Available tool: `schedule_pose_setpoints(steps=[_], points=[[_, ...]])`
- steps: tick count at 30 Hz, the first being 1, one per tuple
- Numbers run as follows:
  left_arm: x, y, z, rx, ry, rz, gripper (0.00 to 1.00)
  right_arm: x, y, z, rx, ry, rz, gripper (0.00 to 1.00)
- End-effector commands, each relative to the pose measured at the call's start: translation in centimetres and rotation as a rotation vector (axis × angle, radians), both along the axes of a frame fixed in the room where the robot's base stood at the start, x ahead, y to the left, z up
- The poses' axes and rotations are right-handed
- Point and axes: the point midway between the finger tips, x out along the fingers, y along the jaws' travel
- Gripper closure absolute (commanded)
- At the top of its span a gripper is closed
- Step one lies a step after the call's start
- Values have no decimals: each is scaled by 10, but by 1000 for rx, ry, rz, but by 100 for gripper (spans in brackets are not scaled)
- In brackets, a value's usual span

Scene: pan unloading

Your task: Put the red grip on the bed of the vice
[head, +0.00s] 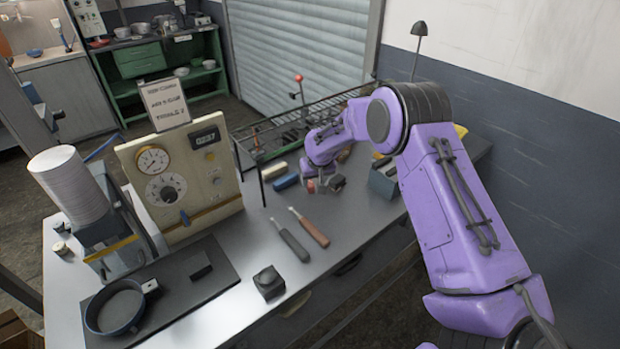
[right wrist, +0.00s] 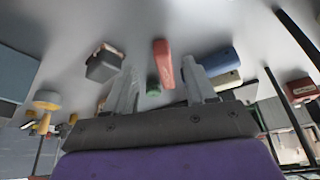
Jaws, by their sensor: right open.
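The red grip (right wrist: 162,62) shows in the right wrist view as a small red bar on the grey bench top, between my fingers in the picture. I cannot tell its height gap to them. My right gripper (right wrist: 158,72) is open and empty, reaching down over the bench. In the head view my right gripper (head: 322,184) is small, at the far part of the bench, and the red grip (head: 310,186) is mostly hidden by it. A grey, blocky fixture (head: 384,180) right of the gripper may be the vice; its bed is not clear. My left gripper is out of view.
A dark block (right wrist: 104,65) lies left of the fingers, a blue block (right wrist: 219,62) and a cream block (right wrist: 226,80) right, and a green piece (right wrist: 153,88) between them. Two handled tools (head: 302,232), a black block (head: 268,281) and a pan (head: 115,307) lie nearer.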

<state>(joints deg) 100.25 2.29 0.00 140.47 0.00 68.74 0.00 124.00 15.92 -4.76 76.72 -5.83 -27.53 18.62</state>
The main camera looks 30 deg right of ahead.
Motion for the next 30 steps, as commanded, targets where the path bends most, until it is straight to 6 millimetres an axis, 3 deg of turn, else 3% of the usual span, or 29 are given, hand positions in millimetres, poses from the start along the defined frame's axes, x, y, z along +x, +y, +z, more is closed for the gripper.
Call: schedule_pose_setpoints(steps=[9,12,16,30], points=[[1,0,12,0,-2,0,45,38,-16,-1,0,2,-6,45],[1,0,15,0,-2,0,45,44,-17,-20,0,5,-4,45],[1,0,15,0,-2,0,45,47,-18,-29,0,3,-4,45],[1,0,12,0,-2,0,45,48,-18,-32,0,2,-4,45]])
